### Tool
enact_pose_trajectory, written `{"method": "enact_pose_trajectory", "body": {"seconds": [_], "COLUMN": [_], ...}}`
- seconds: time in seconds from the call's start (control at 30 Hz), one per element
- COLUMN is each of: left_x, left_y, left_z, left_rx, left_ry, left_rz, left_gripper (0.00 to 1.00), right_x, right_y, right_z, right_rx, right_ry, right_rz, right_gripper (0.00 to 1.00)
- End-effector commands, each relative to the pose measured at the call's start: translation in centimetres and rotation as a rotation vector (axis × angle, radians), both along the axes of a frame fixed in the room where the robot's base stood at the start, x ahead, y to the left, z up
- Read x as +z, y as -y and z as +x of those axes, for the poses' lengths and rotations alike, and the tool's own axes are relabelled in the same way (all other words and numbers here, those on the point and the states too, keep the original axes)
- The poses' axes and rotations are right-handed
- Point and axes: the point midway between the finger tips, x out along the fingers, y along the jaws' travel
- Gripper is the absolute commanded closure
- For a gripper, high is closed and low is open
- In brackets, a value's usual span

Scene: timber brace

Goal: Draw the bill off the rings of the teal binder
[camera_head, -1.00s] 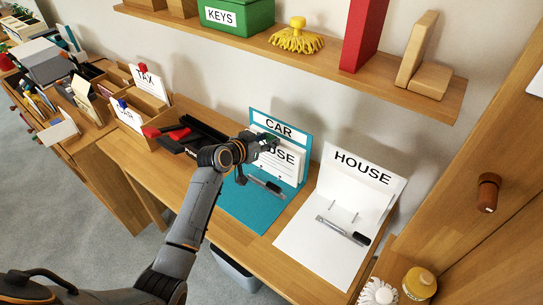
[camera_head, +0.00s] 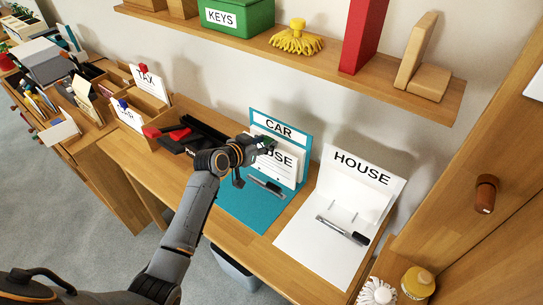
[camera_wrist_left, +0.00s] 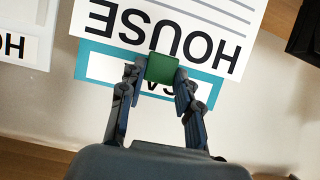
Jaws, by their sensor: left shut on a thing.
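The teal binder (camera_head: 252,207) stands open on the desk, its upright cover labelled CAR. A white bill (camera_head: 288,174) headed HOUSE is in front of that cover. In the left wrist view the bill (camera_wrist_left: 205,22) appears upside down, with a green tab (camera_wrist_left: 162,69) at its top edge. My left gripper (camera_head: 266,145) is shut on the green tab; its two fingers (camera_wrist_left: 162,78) sit either side of it. The binder's rings are hidden or too small to make out. My right gripper is not in view.
A black tray (camera_head: 195,135) is at left. A shelf (camera_head: 370,72) runs above.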

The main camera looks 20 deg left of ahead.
Motion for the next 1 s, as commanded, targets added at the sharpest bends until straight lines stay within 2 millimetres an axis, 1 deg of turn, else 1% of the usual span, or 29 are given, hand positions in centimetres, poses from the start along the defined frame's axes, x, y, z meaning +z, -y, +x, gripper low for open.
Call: {"method": "enact_pose_trajectory", "body": {"seconds": [0.27, 1.0], "left_x": [0.1, 0.2], "left_y": [0.0, -0.5], "left_z": [0.0, -1.1], "left_rx": [0.001, 0.001], "left_ry": [0.003, 0.003], "left_rz": [0.000, 0.000], "left_gripper": [1.00, 1.00], "right_x": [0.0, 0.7], "right_y": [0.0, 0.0], "right_z": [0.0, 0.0], "right_rx": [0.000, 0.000], "right_ry": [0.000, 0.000], "right_rz": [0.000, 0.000], "right_gripper": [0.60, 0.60]}}
